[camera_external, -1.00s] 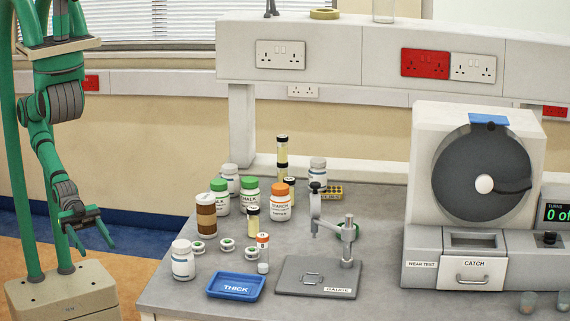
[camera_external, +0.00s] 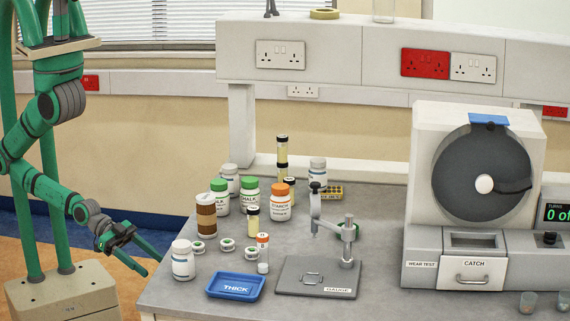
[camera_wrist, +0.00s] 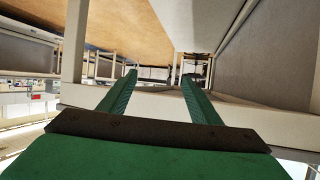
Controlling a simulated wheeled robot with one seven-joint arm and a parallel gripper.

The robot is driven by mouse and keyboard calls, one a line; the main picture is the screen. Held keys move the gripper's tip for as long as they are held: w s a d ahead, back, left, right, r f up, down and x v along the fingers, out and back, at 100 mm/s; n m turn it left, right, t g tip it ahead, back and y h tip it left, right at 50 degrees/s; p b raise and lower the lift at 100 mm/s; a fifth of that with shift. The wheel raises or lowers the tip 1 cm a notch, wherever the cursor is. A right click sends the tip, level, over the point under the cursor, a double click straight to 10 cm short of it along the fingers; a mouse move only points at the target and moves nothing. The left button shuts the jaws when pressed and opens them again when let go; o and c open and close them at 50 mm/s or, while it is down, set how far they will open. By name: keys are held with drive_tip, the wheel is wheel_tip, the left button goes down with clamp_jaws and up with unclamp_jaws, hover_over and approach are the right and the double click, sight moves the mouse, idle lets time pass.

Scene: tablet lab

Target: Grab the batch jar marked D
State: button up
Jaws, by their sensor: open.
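I cannot read a D on any jar in the external view. Small black-lidded jars with pale yellow contents stand on the bench: a stacked pair (camera_external: 282,155) at the back, one (camera_external: 253,221) in the middle, and one (camera_external: 290,188) partly hidden behind the orange-lidded starch jar (camera_external: 280,204). A slim orange-capped vial (camera_external: 263,254) stands by the blue tray. My gripper (camera_external: 152,267) is open and empty, left of the bench's left edge and away from all jars. In the wrist view, its two green fingers (camera_wrist: 159,77) are spread, with no jar between them.
A white jar (camera_external: 183,262) stands nearest the bench's left edge. Green-lidded chalk jars, a brown jar (camera_external: 206,216) and small round pieces crowd nearby. The blue THICK tray (camera_external: 236,287), the gauge (camera_external: 318,276) and the wear tester (camera_external: 473,180) are further right.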

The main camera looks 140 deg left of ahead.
sight(235, 174)
drive_tip(key=s+a+f+n+g+y, duration=0.2)
drive_tip(key=s+a+n, duration=0.3)
drive_tip(key=a, duration=0.7)
drive_tip(key=s+a+f+n+g+y, duration=0.2)
drive_tip(key=s+a, duration=0.5)
drive_tip(key=a, duration=0.4)
drive_tip(key=s+a+r+n+y, duration=0.1)
drive_tip(key=s+a+r+y, duration=0.25)
drive_tip(key=s+r, duration=0.65)
drive_tip(key=s+a+r+y, duration=0.2)
drive_tip(key=s+a+r, duration=0.3)
drive_tip(key=s, duration=0.9)
drive_tip(key=w+r+m+t+h, duration=0.1)
drive_tip(key=w+r+m+h, duration=0.1)
drive_tip(key=w, duration=0.8)
drive_tip(key=w+d+r+m+t+h, duration=0.1)
drive_tip(key=w+r+m+h, duration=0.2)
drive_tip(key=w, duration=0.7)
drive_tip(key=w+d+r+m+t+h, duration=0.1)
drive_tip(key=w+r+h, duration=0.3)
drive_tip(key=w, duration=0.7)
drive_tip(key=shift+w+d+r+m+t+h, duration=0.1)
drive_tip(key=shift+r+m+t+h, duration=0.15)
drive_tip(key=shift+r+m+t, duration=0.35)
drive_tip(key=shift+x, duration=3.2)
drive_tip(key=c, duration=1.2)
